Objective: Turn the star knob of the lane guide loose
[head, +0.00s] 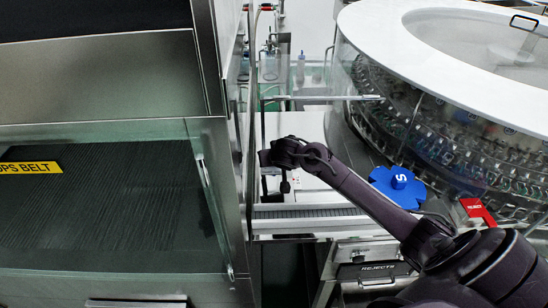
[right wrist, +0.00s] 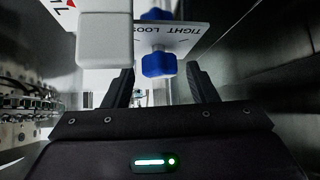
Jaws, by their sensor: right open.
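The blue star knob (right wrist: 158,65) shows in the right wrist view, under a white plate (right wrist: 180,38) printed TIGHT and LOOSE. A second blue piece (right wrist: 157,14) shows on the other side of that plate. My right gripper (right wrist: 160,80) is open, with one dark finger to each side of the knob and visible gaps on both sides. I cannot tell how far the knob reaches between the fingertips. In the head view my right gripper (head: 280,157) is over the narrow conveyor area; the knob cannot be made out there. My left gripper is not in view.
A white block (right wrist: 105,25) is close at the upper left of the knob. A steel wall (right wrist: 265,75) runs along the right. In the head view the round washer (head: 440,100), a blue star-shaped part (head: 398,187) and a red REJECT tag (head: 477,210) are to the right.

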